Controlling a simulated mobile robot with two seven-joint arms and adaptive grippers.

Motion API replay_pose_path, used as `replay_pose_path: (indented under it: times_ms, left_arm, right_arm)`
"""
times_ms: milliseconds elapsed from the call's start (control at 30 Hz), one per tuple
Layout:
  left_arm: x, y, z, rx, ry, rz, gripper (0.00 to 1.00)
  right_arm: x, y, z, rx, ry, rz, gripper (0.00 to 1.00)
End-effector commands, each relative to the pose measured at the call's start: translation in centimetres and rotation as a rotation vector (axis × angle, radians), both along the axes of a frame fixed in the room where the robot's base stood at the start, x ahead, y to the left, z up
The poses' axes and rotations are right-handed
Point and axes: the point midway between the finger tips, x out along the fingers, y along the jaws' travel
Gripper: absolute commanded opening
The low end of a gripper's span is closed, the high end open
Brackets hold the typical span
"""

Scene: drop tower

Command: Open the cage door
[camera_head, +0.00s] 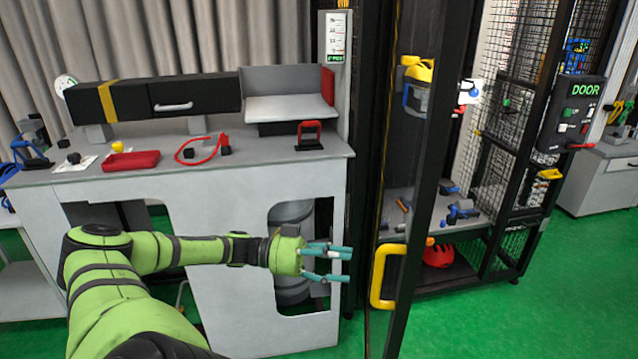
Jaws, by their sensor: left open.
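The cage door is a tall, dark-framed panel (435,120) right of the centre, seen nearly edge-on. A yellow D-shaped handle (378,277) is fixed low on its left side. I cannot tell for sure whether the door is shut or ajar. My left gripper (345,264) is open and empty, with teal fingers pointing right toward the handle. It appears a little left of the handle and apart from it; the depth gap is hard to judge. My right gripper is not in view.
A grey workbench (255,170) with a red tray (131,160) and a red cable (197,147) stands behind my left arm. A black DOOR control box (572,112) hangs at the right. Shelves with tools and a red helmet (438,254) show behind the door frame. Green floor at the right is clear.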

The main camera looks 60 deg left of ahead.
Motion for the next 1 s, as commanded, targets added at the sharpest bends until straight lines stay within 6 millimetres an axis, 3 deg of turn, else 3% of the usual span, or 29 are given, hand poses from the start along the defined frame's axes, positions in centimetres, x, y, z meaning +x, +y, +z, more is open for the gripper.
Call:
replay_pose_path:
  times_ms: [100, 300, 1000]
  left_arm:
    - [-1.5, 1.5, -0.1, 0.001, 0.001, 0.004, 0.54]
    - [-2.7, 2.7, 0.0, 0.001, 0.001, 0.001, 0.54]
    - [-2.8, 3.1, -0.3, 0.004, 0.001, 0.017, 0.54]
  right_arm:
    - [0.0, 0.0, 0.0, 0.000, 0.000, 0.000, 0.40]
    - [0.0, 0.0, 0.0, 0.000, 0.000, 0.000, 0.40]
    - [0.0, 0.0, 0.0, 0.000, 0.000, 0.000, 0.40]
